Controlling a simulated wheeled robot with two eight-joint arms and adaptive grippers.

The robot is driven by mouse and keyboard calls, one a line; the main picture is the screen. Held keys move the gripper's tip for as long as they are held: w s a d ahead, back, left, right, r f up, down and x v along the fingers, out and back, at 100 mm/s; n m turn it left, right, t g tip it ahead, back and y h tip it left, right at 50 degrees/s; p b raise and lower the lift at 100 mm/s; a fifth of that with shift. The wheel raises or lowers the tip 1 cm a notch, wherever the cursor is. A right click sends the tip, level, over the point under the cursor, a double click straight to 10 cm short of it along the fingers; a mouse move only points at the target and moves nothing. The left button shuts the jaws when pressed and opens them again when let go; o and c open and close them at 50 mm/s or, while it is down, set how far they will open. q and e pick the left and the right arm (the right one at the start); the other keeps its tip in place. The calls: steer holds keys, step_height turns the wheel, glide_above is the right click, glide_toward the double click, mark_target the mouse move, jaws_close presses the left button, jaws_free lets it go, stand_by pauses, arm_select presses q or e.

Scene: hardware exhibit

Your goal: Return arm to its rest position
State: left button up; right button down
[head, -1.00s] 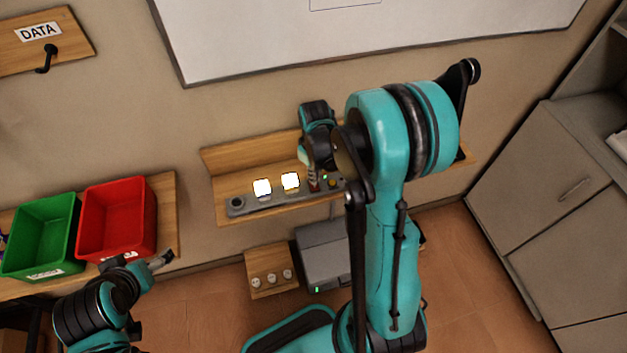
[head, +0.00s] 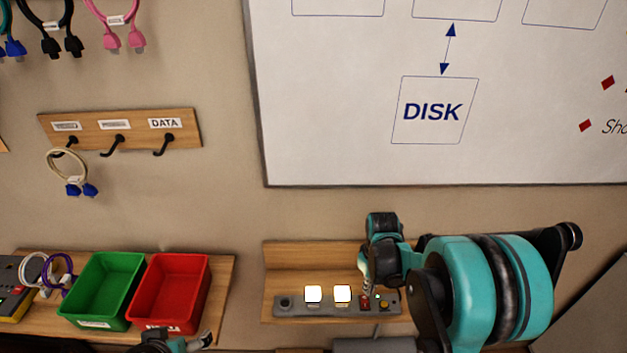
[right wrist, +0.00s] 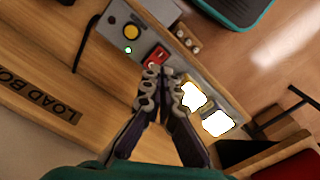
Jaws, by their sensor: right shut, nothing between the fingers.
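My right arm reaches over a wooden wall shelf (head: 330,252), its teal links filling the lower right of the head view. My right gripper (head: 368,292) is shut and empty, pointing down at the right part of a grey control strip (head: 298,310). In the right wrist view, the closed fingertips (right wrist: 160,72) are right by a red switch (right wrist: 155,57); whether they touch it I cannot tell. A yellow knob (right wrist: 131,32), a small green light (right wrist: 128,50) and two lit white squares (right wrist: 217,123) are on the strip. My left gripper (head: 200,342) shows only partly at the bottom edge.
A green bin (head: 103,290) and a red bin (head: 170,292) stand on the left shelf, beside coiled cables (head: 57,272). A hook board (head: 90,130) and a whiteboard (head: 340,100) hang above. A grey cabinet (head: 600,310) is at the right.

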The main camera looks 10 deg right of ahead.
arm_select(q)
step_height(320, 180, down, 8)
steer(key=b, duration=0.7)
steer(key=shift+r, duration=0.25)
arm_select(e)
steer(key=s+a+r+m+t, duration=0.3)
steer(key=s+a+r+t, duration=0.4)
steer(key=s+a, duration=0.3)
steer(key=shift+s+a, duration=0.3)
steer(key=shift+s, duration=0.25)
arm_select(q)
steer(key=shift+c, duration=0.3)
